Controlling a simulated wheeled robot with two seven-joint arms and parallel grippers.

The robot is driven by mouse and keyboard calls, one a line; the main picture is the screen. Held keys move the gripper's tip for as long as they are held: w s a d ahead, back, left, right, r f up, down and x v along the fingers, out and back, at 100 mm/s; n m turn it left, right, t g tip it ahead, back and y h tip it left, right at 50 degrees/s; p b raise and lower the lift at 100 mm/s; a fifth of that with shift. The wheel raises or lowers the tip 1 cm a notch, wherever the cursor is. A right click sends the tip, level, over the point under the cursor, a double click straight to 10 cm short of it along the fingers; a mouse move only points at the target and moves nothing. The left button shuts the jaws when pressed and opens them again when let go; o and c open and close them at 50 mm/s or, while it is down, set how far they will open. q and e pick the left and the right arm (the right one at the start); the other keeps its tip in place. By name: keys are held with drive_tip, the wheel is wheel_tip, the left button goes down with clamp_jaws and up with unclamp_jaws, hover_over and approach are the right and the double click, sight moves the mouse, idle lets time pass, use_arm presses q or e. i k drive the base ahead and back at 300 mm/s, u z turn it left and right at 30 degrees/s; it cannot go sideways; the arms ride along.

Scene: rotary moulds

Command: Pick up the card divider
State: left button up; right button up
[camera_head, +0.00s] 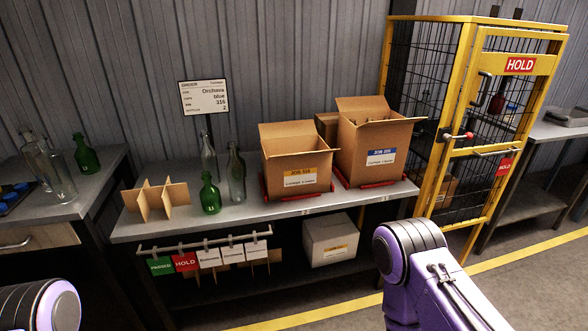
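The card divider (155,199) is a set of brown interlocking card panels. It stands upright at the left end of the grey workbench (245,212), left of the bottles. Nothing touches it. My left arm shows only as a purple and grey part at the bottom left, and my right arm as purple links at the bottom right. Neither gripper is in view.
Green (210,193) and clear (237,174) bottles stand right of the divider. Two open cartons (297,160) (372,143) sit on red bases. A sign (204,97) stands behind. Hanging tags (208,257) line the bench front. A yellow cage (470,110) stands right.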

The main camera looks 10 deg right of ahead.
sight(146, 198)
drive_tip(key=u, duration=1.8)
drive_tip(key=i, duration=1.5)
drive_tip(key=z, duration=2.15)
